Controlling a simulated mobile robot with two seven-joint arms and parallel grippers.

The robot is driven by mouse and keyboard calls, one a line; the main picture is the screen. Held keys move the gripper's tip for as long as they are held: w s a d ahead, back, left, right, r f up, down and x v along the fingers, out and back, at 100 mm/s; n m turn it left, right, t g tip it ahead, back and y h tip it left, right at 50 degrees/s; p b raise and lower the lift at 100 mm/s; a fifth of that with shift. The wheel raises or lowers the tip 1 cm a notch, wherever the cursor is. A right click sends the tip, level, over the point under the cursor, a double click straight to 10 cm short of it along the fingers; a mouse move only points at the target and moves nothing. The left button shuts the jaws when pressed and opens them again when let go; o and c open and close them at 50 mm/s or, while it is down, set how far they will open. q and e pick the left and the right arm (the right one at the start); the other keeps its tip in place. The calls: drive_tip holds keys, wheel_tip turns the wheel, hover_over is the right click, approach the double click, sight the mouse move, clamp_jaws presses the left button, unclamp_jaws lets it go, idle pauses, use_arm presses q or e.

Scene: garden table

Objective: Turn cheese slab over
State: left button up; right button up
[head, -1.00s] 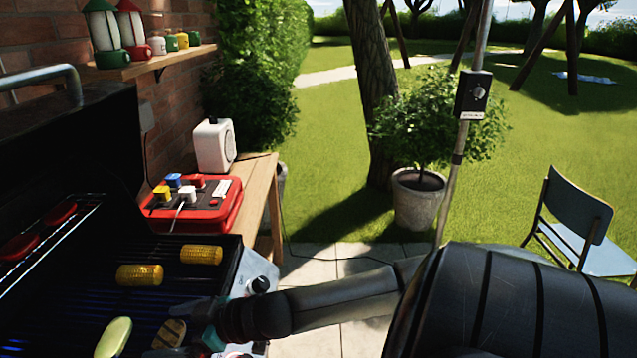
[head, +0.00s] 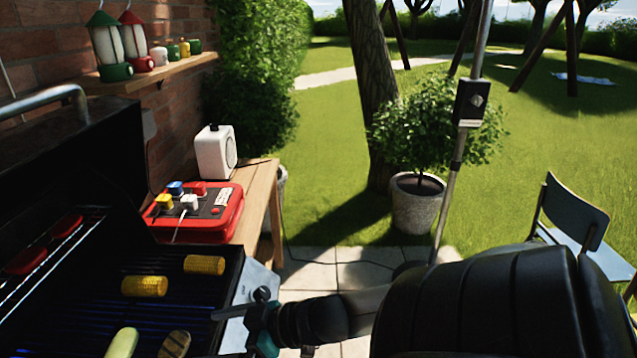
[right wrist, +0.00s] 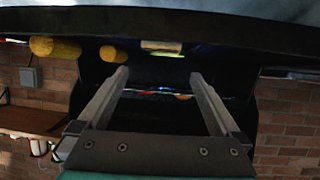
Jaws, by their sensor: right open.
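A brown slab with dark stripes (head: 174,344) lies on the grill at the bottom of the head view, partly cut off by the edge. It may be the cheese slab. Beside it on the left lies a pale slab with a green rim (head: 122,342). My right gripper (head: 222,334) is right of the striped slab, near the grill's right side panel, apart from it. In the right wrist view its two fingers (right wrist: 160,75) are spread with nothing between them. A pale slab (right wrist: 162,47) shows beyond them; I cannot tell which one. My left gripper is not in view.
The open lid (head: 80,170) rises at left. A red box (head: 200,226) with coloured plugs and a white radio (head: 215,152) stand on a wooden table behind.

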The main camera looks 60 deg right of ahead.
drive_tip(key=p+v, duration=0.3)
drive_tip(key=v, duration=0.3)
drive_tip(key=s+d+f+m+g+h, duration=0.1)
drive_tip(key=s+d+f+h, duration=0.2)
drive_tip(key=d+f, duration=0.3)
drive_tip(key=s+d+f+m+g+h, duration=0.1)
drive_tip(key=s+d+f+m+h, duration=0.1)
drive_tip(key=d+f, duration=0.4)
drive_tip(key=shift+s+f+g+h, duration=0.3)
drive_tip(key=shift+s+f+h, duration=0.4)
drive_tip(key=shift+f, duration=2.2)
drive_tip(key=shift+w, duration=0.1)
